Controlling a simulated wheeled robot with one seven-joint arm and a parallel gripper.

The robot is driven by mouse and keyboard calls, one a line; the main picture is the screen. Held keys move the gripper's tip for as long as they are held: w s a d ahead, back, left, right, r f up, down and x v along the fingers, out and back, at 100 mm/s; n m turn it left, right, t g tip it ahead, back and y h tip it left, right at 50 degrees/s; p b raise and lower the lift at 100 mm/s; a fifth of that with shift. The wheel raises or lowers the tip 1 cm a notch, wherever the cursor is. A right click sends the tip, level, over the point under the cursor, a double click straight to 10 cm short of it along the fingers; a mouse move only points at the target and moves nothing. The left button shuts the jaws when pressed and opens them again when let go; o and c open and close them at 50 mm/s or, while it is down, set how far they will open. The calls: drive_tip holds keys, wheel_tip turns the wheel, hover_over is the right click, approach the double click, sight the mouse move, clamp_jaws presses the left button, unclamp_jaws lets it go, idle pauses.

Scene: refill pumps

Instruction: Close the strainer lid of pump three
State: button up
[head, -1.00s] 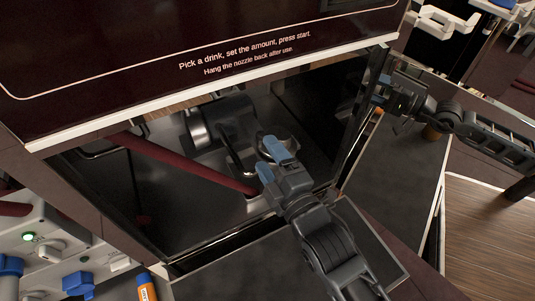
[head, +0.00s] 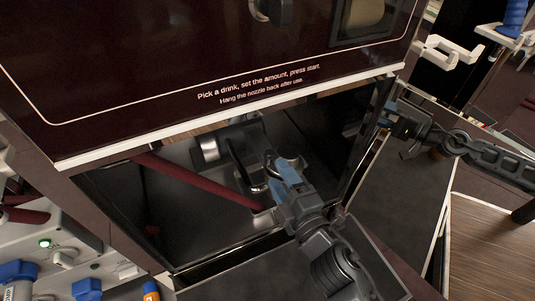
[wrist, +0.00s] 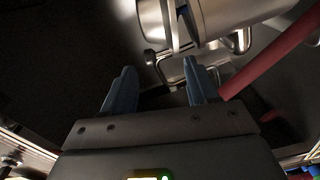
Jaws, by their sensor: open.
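Inside the open lower bay, a metal pump body (head: 230,145) lies at the back. In front of it stands a round strainer with a shiny rim (head: 292,163), partly hidden by my gripper. A thin upright loop (head: 248,172) beside it may be the lid's edge, but I cannot tell. I see no pump number.
A dark red pipe (head: 195,185) slants across the bay's front left. A panel with the printed text (head: 258,82) overhangs the bay. A white control block (head: 60,255) with a green light and blue parts stands at lower left. The bay floor (head: 185,235) is partly clear.

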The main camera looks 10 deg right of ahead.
sight(269, 160)
drive_tip(key=w, duration=0.3)
drive_tip(key=w+a, duration=0.1)
drive_tip(key=w, duration=0.3)
drive_tip(key=shift+a, duration=0.2)
drive_tip(key=shift+c, duration=0.5)
